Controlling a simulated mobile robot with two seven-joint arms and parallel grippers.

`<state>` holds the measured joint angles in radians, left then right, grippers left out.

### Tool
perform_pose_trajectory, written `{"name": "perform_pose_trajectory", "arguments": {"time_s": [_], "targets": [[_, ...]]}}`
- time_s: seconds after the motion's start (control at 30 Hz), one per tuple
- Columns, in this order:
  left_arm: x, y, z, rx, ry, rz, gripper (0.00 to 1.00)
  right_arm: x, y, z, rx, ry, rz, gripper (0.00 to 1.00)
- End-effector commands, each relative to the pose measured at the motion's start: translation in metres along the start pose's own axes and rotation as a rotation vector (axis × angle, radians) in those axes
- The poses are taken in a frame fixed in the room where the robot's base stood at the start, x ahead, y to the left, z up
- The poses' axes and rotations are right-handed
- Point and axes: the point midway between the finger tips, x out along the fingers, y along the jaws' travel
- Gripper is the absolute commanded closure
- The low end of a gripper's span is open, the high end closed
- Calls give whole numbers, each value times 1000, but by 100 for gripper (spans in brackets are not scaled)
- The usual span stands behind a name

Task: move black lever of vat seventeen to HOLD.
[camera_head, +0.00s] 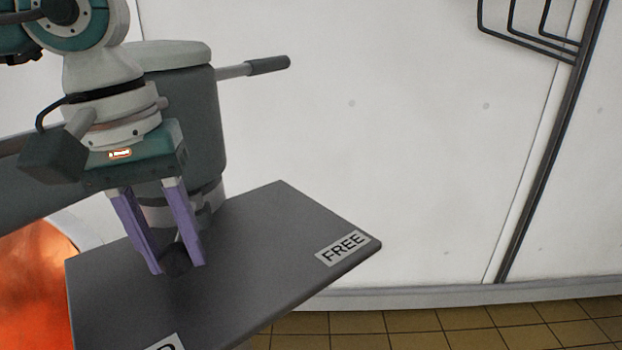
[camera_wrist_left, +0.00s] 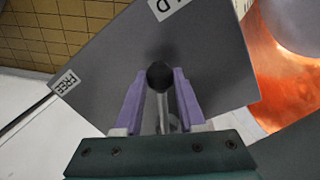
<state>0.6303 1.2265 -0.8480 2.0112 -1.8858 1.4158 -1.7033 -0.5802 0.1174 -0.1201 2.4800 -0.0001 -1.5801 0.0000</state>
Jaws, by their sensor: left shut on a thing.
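My left gripper (camera_head: 180,268) has its two purple fingers pointing down on either side of the black lever knob (camera_head: 177,260), low over a dark grey plate (camera_head: 270,240). The left wrist view shows the black knob (camera_wrist_left: 159,75) on its grey rod between the fingertips, and the gripper is shut on it. A white FREE label (camera_head: 342,247) is at the plate's right corner. Another label (camera_head: 165,343), cut off at the front edge, shows a D; it also shows in the left wrist view (camera_wrist_left: 166,6). The knob lies between these labels, near neither. My right gripper is out of view.
A grey cylindrical housing (camera_head: 190,110) with a side handle (camera_head: 268,65) stands behind my gripper. Orange copper (camera_head: 35,285) glows at the lower left. A white wall (camera_head: 400,150) with a dark pipe rack (camera_head: 550,150) is behind. Tiled floor (camera_head: 450,325) lies at the lower right.

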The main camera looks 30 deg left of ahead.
Motion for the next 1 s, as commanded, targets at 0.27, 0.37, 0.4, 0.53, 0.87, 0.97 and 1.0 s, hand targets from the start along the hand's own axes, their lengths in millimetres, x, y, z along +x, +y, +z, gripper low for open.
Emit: {"name": "perform_pose_trajectory", "arguments": {"time_s": [0.27,0.37,0.4,0.53,0.87,0.97,1.0], "targets": [[-1,1,0,-2,1,2,50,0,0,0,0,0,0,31],[0,1,0,-2,1,2,38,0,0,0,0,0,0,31],[0,1,0,-2,1,1,34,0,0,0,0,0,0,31],[0,1,0,-2,0,1,31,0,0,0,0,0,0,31],[-22,1,-1,-2,4,3,31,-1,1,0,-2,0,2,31],[-43,1,-1,-2,6,5,31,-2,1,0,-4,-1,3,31],[-51,1,-1,-2,6,3,31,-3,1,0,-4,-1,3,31]]}}
